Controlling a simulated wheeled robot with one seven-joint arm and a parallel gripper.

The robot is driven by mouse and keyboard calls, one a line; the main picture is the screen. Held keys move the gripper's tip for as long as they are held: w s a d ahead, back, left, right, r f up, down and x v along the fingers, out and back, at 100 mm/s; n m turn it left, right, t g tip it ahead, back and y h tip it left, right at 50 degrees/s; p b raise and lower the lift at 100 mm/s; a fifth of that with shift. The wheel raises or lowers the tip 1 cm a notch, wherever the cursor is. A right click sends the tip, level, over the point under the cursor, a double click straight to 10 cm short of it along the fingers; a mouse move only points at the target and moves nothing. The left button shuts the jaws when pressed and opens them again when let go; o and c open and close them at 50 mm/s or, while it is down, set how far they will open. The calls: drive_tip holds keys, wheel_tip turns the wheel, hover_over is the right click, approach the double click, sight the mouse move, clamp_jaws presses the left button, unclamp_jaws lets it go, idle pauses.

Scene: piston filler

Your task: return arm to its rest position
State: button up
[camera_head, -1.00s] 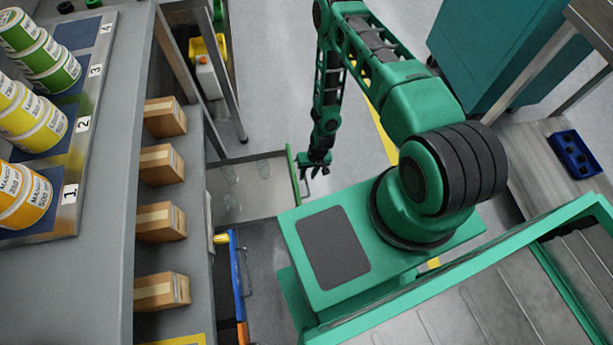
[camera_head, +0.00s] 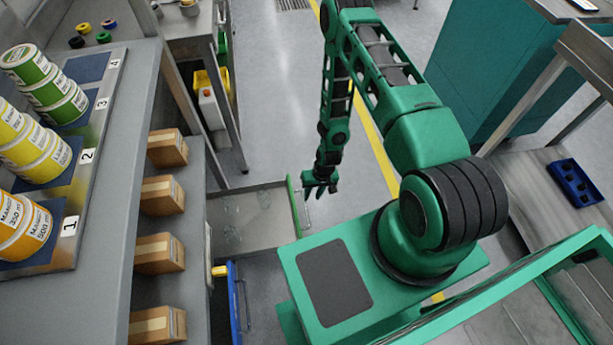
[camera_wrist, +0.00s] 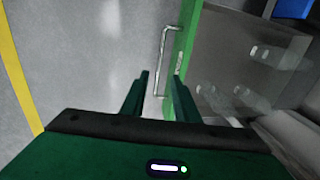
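My green and black arm reaches away from my base and bends down at the elbow. My gripper (camera_head: 320,188) hangs empty, just right of the open drawer's green front (camera_head: 295,207) in the head view.
The drawer (camera_head: 262,232) holds several clear glass-like items. A blue-fronted drawer (camera_head: 234,295) is nearer. Left are shelves with cardboard boxes (camera_head: 163,195) and labelled cans (camera_head: 40,155). A teal cabinet (camera_head: 500,70) stands right. Grey floor (camera_head: 275,110) is free ahead.

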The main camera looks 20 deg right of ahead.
drive_tip(key=shift+w+r, duration=0.1)
drive_tip(key=w+d+r+h, duration=0.1)
drive_tip(key=w+d+r, duration=0.25)
drive_tip(key=r, duration=0.55)
drive_tip(key=w+d+r+h, duration=0.1)
drive_tip(key=w+d+r, duration=0.3)
drive_tip(key=r, duration=0.5)
drive_tip(key=s+d+r, duration=0.2)
drive_tip(key=d+r, duration=0.2)
drive_tip(key=r, duration=0.5)
drive_tip(key=s+d+r, duration=0.2)
drive_tip(key=d+r, duration=0.2)
drive_tip(key=r, duration=0.5)
drive_tip(key=s+d+r+m+h, duration=0.1)
drive_tip(key=s+r, duration=0.4)
drive_tip(key=r, duration=0.3)
drive_tip(key=s+d+r+m, duration=0.1)
drive_tip(key=s+d+r, duration=0.1)
drive_tip(key=s+r, duration=0.4)
drive_tip(key=s+a+r+m+y, duration=0.1)
drive_tip(key=s+a+r+m, duration=0.1)
drive_tip(key=s+r, duration=0.8)
drive_tip(key=s, duration=0.4)
drive_tip(key=shift+s+a+r, duration=0.2)
drive_tip(key=shift+s+r, duration=0.05)
